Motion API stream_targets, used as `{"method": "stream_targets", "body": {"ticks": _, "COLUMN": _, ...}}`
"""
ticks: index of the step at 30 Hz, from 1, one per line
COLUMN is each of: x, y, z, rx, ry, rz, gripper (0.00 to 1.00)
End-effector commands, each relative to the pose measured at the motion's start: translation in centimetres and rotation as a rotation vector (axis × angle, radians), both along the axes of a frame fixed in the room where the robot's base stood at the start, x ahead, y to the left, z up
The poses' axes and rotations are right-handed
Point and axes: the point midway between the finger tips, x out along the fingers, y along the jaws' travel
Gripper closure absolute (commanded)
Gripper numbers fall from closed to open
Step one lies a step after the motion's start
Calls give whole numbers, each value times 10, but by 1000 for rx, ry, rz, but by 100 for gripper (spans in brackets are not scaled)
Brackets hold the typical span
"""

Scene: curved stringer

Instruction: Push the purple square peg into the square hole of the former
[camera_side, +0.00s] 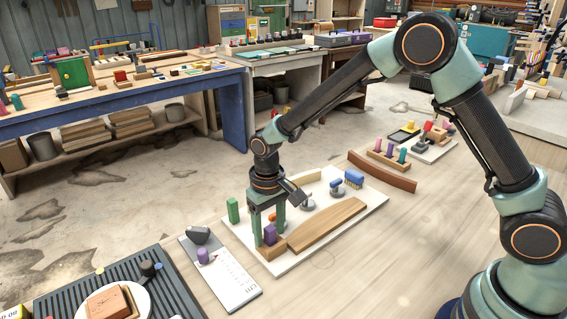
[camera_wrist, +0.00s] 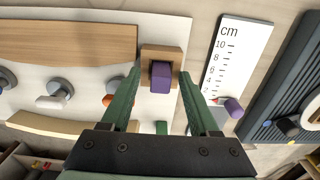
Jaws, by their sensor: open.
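The purple square peg (camera_side: 270,233) stands upright at a small tan wooden block (camera_side: 272,252), which I take as the former, at the near end of the white board. In the wrist view the peg (camera_wrist: 161,78) stands over the block (camera_wrist: 162,53); the hole is hidden and I cannot tell how deep the peg sits. My gripper (camera_side: 268,226) points down over the block, open. In the wrist view its green fingers (camera_wrist: 160,74) are on either side of the peg, with visible gaps.
A cm scale plate (camera_side: 230,285) with a purple cylinder (camera_side: 203,255) lies left of the board. A ribbed dark tray (camera_side: 175,290) is nearer.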

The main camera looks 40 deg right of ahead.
Motion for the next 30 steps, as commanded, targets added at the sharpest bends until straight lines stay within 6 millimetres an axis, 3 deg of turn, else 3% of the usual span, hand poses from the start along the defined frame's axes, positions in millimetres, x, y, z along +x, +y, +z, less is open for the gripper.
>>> {"method": "stream_targets", "body": {"ticks": 5, "x": 1, "y": 1, "z": 23, "rx": 2, "ry": -7, "rz": 0, "gripper": 39}}
{"method": "stream_targets", "body": {"ticks": 18, "x": 1, "y": 1, "z": 105, "rx": 2, "ry": -7, "rz": 1, "gripper": 39}}
{"method": "stream_targets", "body": {"ticks": 24, "x": 1, "y": 1, "z": 119, "rx": 1, "ry": -4, "rz": 1, "gripper": 39}}
{"method": "stream_targets", "body": {"ticks": 30, "x": 1, "y": 1, "z": 120, "rx": 1, "ry": -3, "rz": 1, "gripper": 39}}
